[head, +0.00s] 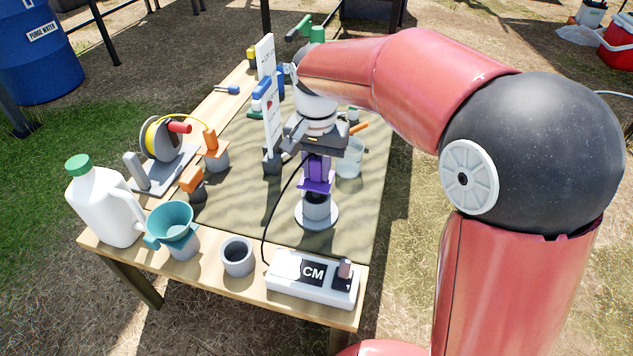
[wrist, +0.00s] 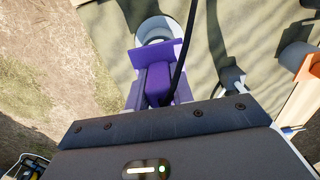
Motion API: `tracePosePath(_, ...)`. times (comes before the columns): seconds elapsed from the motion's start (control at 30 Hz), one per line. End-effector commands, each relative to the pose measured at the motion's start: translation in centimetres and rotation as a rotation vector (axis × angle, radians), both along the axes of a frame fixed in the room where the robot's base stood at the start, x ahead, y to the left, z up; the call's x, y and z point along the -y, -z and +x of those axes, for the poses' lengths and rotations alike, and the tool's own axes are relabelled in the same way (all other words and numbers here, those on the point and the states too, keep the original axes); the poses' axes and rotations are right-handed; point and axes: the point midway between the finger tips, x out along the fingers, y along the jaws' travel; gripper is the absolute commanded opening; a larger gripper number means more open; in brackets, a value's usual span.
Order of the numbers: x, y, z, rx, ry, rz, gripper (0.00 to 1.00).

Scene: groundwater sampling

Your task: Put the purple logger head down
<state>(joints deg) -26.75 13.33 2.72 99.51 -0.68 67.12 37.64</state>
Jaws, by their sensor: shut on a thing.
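The purple logger head (head: 317,185) is upright in my gripper (head: 318,158), near the table's front right part. My gripper is shut on it from above. Just below it stands a grey cup-like holder (head: 317,210) with a dark opening and a round pale base. I cannot tell whether the logger head touches the holder. In the wrist view the logger head (wrist: 158,82) shows beyond the dark gripper body, with the pale round holder (wrist: 155,28) past it. A black cable runs up across the logger head there. The fingertips are partly hidden.
A white box marked CM (head: 312,277), a grey cup (head: 237,257), a teal funnel (head: 171,228) and a white jug (head: 103,205) stand along the front edge. A cable reel (head: 165,140) is at left.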

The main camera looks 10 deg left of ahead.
Motion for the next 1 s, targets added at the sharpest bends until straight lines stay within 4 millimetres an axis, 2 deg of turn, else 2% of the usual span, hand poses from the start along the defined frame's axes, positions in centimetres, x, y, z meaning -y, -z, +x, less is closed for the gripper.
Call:
tracePosePath(0.23, 0.0, 3.7, -0.1, -0.003, 0.000, -0.002, 0.00)
tracePosePath(0.6, 0.0, 4.2, 0.0, -0.001, 0.000, -0.001, 0.00)
tracePosePath(0.63, 0.0, 4.1, 0.0, -0.001, 0.000, -0.001, 0.26)
tracePosePath(0.77, 0.0, 4.1, 0.0, -0.001, 0.000, -0.001, 0.43)
tracePosePath(1.0, 0.0, 4.1, 0.0, -0.001, 0.000, -0.001, 0.45)
